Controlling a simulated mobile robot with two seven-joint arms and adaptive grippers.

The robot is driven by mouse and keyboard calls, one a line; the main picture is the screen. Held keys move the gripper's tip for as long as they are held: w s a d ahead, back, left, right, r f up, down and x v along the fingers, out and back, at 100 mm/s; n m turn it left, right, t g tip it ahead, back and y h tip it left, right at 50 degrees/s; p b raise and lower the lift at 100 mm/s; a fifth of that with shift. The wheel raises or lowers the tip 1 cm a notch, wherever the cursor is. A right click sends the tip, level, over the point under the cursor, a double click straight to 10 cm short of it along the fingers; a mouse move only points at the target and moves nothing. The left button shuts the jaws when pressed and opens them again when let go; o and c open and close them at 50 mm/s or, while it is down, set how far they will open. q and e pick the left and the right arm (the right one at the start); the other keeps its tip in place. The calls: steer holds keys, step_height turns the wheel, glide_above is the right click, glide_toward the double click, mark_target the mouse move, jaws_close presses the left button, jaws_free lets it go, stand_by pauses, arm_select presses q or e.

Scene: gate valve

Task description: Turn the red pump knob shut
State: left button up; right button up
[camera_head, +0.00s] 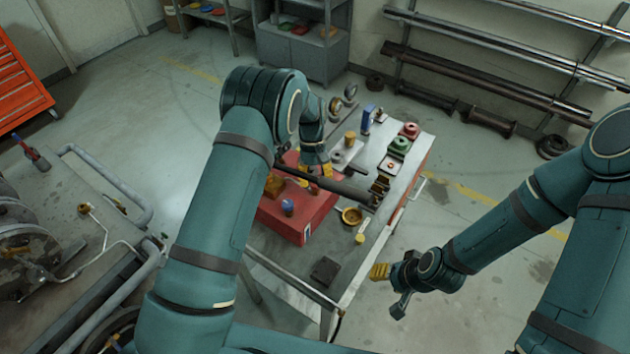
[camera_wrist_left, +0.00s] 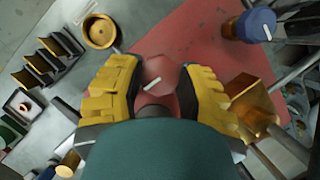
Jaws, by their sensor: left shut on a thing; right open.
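The red knob (camera_wrist_left: 158,72) shows in the left wrist view, a faceted red cap with a white mark, over the red pump box (camera_wrist_left: 205,30). My left gripper (camera_wrist_left: 160,88) is shut on the knob, with one yellow finger on either side. In the head view my left gripper (camera_head: 316,168) points down over the red box (camera_head: 295,225); the knob is hidden there. My right gripper (camera_head: 390,288) is open and empty, off the front right of the bench.
A blue knob (camera_head: 287,207) stands on the same box, and a brass block (camera_wrist_left: 252,105) is close to the gripper. A dark bar (camera_head: 335,185) crosses above the box. A brass bowl (camera_head: 352,215) and green and red parts (camera_head: 400,145) lie on the bench.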

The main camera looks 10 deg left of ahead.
arm_select(q)
steer(key=m+y+b, duration=0.1)
steer(key=m, duration=0.2)
steer(key=shift+m, duration=0.4)
steer(key=m+y+b, duration=0.1)
steer(key=m+y, duration=0.1)
steer(key=m, duration=0.2)
steer(key=shift+d+m, duration=0.1)
steer(key=shift+m, duration=0.2)
steer(key=m, duration=0.2)
steer(key=m+t+y+b, duration=0.1)
steer(key=m, duration=0.1)
steer(key=shift+d+y, duration=0.1)
steer(key=shift+y, duration=0.2)
steer(key=m+t+y, duration=0.1)
steer(key=m, duration=0.4)
steer(key=shift+s, duration=0.1)
steer(key=shift+t, duration=0.3)
steer(key=o, duration=1.2)
steer(key=shift+c, duration=0.2)
steer(key=v, duration=1.2)
